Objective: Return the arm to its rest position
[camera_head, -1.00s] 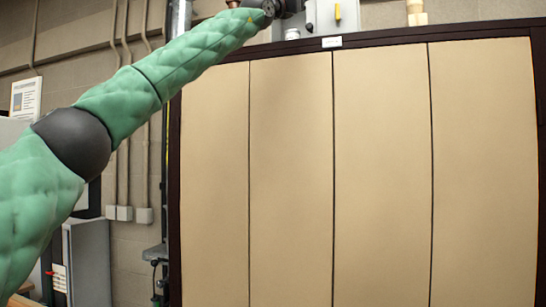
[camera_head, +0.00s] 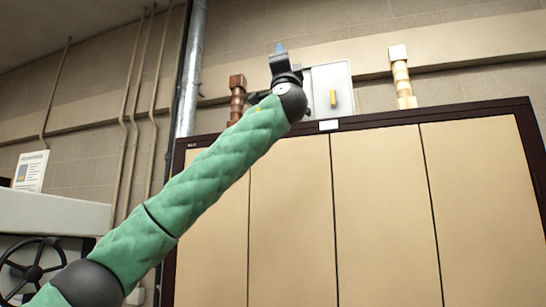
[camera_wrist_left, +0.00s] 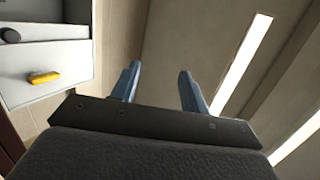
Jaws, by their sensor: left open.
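My left arm comes in from the lower left in the head view, in a green padded sleeve, and reaches up to the top edge of the tan cabinet (camera_head: 290,215). My left gripper (camera_head: 280,48) points upward in front of the wall above the cabinet. In the left wrist view its two blue fingers (camera_wrist_left: 158,88) stand apart with nothing between them. Behind them are only wall, ceiling and lights. My right gripper is not in view.
A brown stacked column (camera_head: 237,97) and a lighter one (camera_head: 401,78) stand on the cabinet top. A white box with a yellow handle (camera_head: 333,98) is just right of my gripper. Pipes run up the wall at left, above a black handwheel (camera_head: 33,270).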

